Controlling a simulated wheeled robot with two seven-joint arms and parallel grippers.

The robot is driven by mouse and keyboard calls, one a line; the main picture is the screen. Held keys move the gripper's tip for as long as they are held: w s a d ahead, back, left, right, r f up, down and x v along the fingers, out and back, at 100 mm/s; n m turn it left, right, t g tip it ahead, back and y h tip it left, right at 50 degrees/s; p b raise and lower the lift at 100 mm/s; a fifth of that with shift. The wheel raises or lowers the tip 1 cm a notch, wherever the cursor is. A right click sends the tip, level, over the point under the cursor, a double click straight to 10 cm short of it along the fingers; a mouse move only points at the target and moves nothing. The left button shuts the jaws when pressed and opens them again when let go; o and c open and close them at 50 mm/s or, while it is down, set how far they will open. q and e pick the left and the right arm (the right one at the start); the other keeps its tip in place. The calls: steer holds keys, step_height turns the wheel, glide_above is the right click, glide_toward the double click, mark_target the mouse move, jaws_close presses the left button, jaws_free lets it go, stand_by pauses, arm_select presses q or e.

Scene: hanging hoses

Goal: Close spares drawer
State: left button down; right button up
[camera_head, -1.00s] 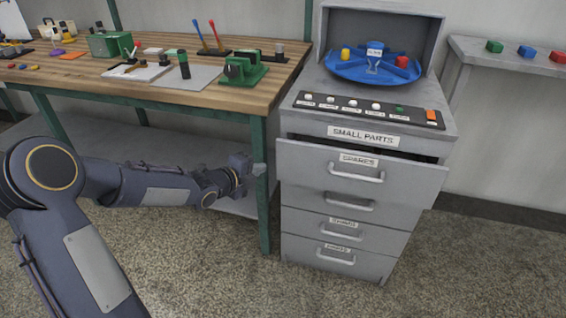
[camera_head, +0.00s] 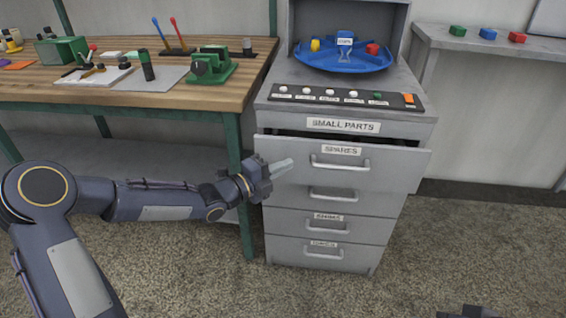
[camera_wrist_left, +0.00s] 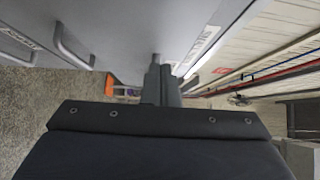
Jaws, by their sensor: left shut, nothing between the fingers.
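The grey spares drawer (camera_head: 385,170) is the top drawer of the small parts cabinet (camera_head: 415,125). It stands pulled out a little, with a dark gap above its front. Its label (camera_head: 341,150) and bar handle (camera_head: 340,164) face me. My left gripper (camera_head: 284,166) is shut and empty in front of the left part of the drawer front. Whether the fingertips touch it I cannot tell. In the left wrist view the closed fingers (camera_wrist_left: 162,80) point toward grey cabinet fronts. A dark piece, probably my right gripper (camera_head: 468,312), barely shows at the bottom edge.
Lower drawers (camera_head: 330,225) look shut. A blue turntable (camera_head: 345,60) with coloured pieces and a button panel (camera_head: 345,97) sit on the cabinet. A wooden workbench (camera_head: 50,90) stands left; its green leg (camera_head: 245,215) is close to my left arm. Floor in front is clear.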

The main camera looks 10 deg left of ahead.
mark_target(276, 151)
arm_select(q)
steer(key=shift+w+a, duration=0.1)
steer(key=shift+w, duration=1.4)
steer(key=w, duration=0.5)
steer(key=shift+a+r, duration=0.15)
steer(key=shift+a, duration=0.05)
